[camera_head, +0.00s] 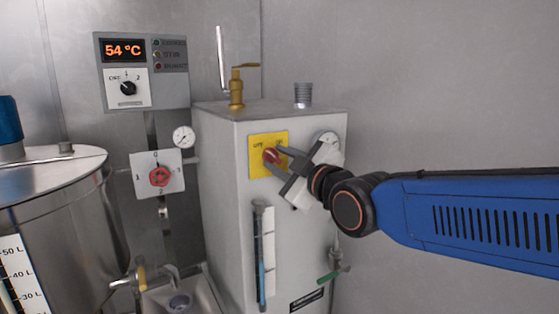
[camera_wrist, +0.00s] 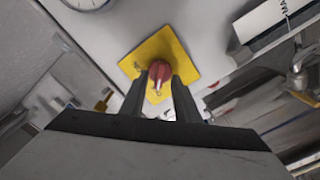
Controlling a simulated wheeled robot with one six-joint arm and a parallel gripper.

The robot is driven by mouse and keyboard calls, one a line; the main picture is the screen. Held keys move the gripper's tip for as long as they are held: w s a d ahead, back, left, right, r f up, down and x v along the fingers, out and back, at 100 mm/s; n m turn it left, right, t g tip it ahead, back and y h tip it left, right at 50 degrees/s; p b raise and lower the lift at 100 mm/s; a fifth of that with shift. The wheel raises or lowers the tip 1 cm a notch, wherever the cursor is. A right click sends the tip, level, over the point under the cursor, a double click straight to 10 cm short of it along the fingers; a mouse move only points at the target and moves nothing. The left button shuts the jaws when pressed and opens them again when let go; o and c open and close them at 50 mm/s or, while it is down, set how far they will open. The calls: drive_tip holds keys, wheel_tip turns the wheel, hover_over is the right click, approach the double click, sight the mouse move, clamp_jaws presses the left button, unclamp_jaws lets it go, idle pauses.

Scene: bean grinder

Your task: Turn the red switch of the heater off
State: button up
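The heater (camera_head: 225,210) is a light grey box in the middle of the head view. Its red switch (camera_head: 271,156) sits on a yellow plate (camera_head: 258,145) on the front face. My gripper (camera_head: 276,160) reaches in from the right, with its fingertips at the switch. In the wrist view the red switch (camera_wrist: 159,72) lies between the tips of my two fingers (camera_wrist: 160,90), in front of the yellow plate (camera_wrist: 183,58). The fingers are apart, one on each side of the knob. I cannot tell whether they touch or press it. Part of the plate's lettering is hidden.
A control box (camera_head: 142,70) reads 54 °C. Below it is a red selector (camera_head: 160,176) on a white plate. A steel tank (camera_head: 60,210) stands at the left. A gauge (camera_head: 327,142) sits partly behind my gripper. A brass valve (camera_head: 236,87) rises from the heater's top.

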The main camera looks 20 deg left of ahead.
drive_tip(key=v, duration=1.7)
drive_tip(key=shift+s, duration=0.2)
drive_tip(key=shift+d, duration=0.1)
drive_tip(key=w+d+f+m+g+h, duration=0.15)
drive_tip(key=d+f+m+h, duration=0.3)
drive_tip(key=d+f, duration=0.45)
drive_tip(key=w+d+f+m+t+h, duration=0.1)
drive_tip(key=w+d+f+m+h, duration=0.1)
drive_tip(key=d+f+m+h, duration=0.65)
drive_tip(key=s+d+f+m+g, duration=0.3)
drive_tip(key=s+d+f, duration=0.2)
drive_tip(key=d, duration=0.4)
drive_tip(key=s+d+f+m+g, duration=0.3)
drive_tip(key=s+d+f, duration=0.3)
drive_tip(key=d, duration=0.3)
drive_tip(key=shift+s+d+f+h, duration=0.3)
drive_tip(key=shift+s+d+h, duration=0.1)
drive_tip(key=shift+s, duration=0.35)
